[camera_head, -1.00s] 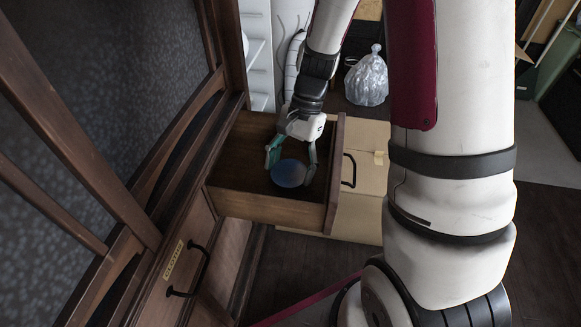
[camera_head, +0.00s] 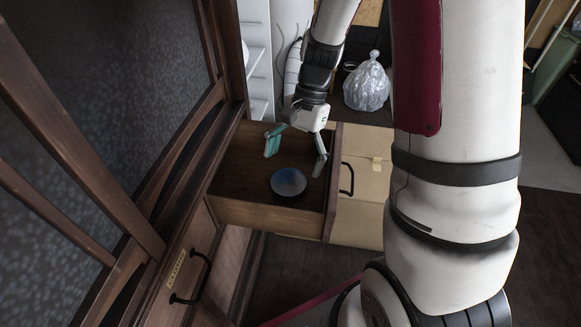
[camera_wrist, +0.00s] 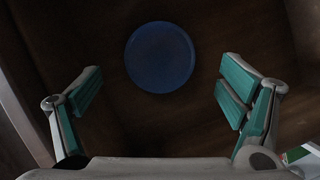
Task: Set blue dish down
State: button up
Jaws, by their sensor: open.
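The blue dish (camera_head: 288,182) lies flat on the bottom of the open wooden drawer (camera_head: 240,165). In the wrist view the round blue dish (camera_wrist: 160,57) shows whole, ahead of and between the fingers, with nothing touching it. My gripper (camera_head: 296,148) is open and empty, above the drawer and behind the dish in the head view. Its two teal-padded fingers are spread wide in the wrist view (camera_wrist: 160,92).
The drawer's front has a black handle (camera_head: 347,178) and faces cardboard boxes (camera_head: 366,195). A lower closed drawer has another handle (camera_head: 192,278). A filled plastic bag (camera_head: 367,85) stands behind. The drawer floor around the dish is bare.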

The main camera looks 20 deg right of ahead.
jog(key=p+v, duration=0.3)
jog(key=v, duration=0.5)
jog(key=s+a+r+n+h, duration=0.1)
jog(key=s+a+r+n, duration=0.15)
jog(key=s+r, duration=0.35)
jog(key=s+a+r+n, duration=0.2)
jog(key=s+r+n, duration=0.1)
jog(key=s+r, duration=0.3)
jog(key=s+r+n+t+h, duration=0.1)
jog(key=s+n, duration=0.5)
jog(key=s, duration=1)
jog(key=shift+a+r+t+h, duration=0.3)
jog(key=shift+a+t+h, duration=0.1)
jog(key=shift+t+h, duration=0.4)
jog(key=shift+w, duration=0.1)
